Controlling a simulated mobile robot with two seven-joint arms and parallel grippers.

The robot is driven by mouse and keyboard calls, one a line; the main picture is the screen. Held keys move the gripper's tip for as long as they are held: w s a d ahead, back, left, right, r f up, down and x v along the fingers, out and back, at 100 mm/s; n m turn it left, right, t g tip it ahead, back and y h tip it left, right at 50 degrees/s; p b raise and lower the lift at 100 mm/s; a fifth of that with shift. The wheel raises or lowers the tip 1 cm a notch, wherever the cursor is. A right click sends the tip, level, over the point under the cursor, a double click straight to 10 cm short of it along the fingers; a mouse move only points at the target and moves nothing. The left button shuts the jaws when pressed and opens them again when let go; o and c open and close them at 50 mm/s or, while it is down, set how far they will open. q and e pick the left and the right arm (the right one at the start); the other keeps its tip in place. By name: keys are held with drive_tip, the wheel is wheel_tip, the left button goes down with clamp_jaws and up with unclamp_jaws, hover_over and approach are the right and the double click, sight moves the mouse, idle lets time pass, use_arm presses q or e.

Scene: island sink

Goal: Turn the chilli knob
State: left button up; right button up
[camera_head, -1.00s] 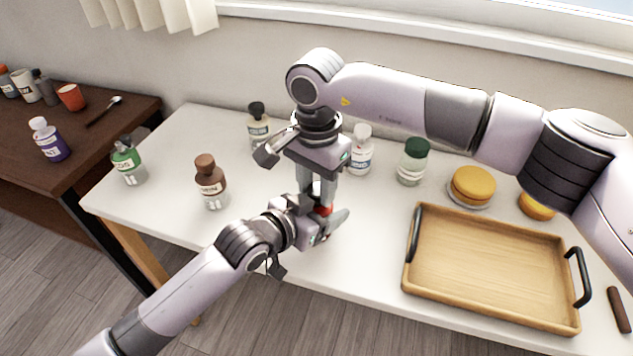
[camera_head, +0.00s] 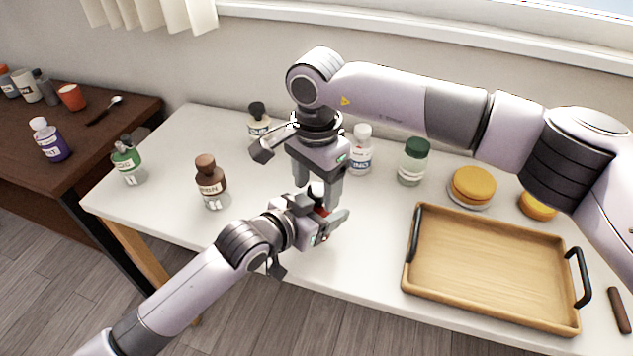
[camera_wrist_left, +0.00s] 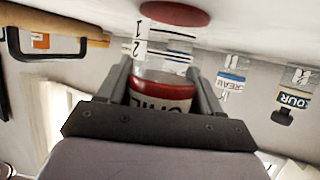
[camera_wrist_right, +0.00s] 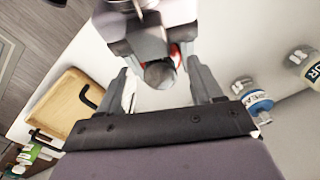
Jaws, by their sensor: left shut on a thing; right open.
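The chilli grinder shows in the left wrist view as a clear bottle (camera_wrist_left: 165,62) with a red end and a label partly reading "CHIL". My left gripper (camera_wrist_left: 163,82) is shut on its body; in the head view this gripper (camera_head: 325,226) is low over the table's front half. The dark rounded knob (camera_wrist_right: 160,73) tops the grinder in the right wrist view and also shows in the head view (camera_head: 317,189). My right gripper (camera_head: 318,187) points down from above, open, with its fingers on either side of the knob and apart from it. The grippers hide most of the grinder in the head view.
A brown-capped bottle (camera_head: 210,184) stands to the left, a white-capped one (camera_head: 361,152) and a green-capped jar (camera_head: 413,163) behind to the right. A wooden tray (camera_head: 490,318) fills the right front. The table is clear between the brown-capped bottle and my grippers.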

sight(318, 188)
wheel_tip(318, 188, up, 12)
idle(0.5)
drive_tip(key=f+n, duration=0.1)
drive_tip(key=f, duration=0.3)
drive_tip(key=f+n, duration=0.1)
drive_tip(key=f, duration=0.3)
drive_tip(key=f+n, duration=0.1)
drive_tip(key=f, duration=0.3)
drive_tip(key=shift+w+d+n, duration=0.15)
drive_tip(key=shift+w+n, duration=0.05)
drive_tip(key=shift+n, duration=0.1)
drive_tip(key=shift+c, duration=0.4)
drive_tip(key=c, duration=1)
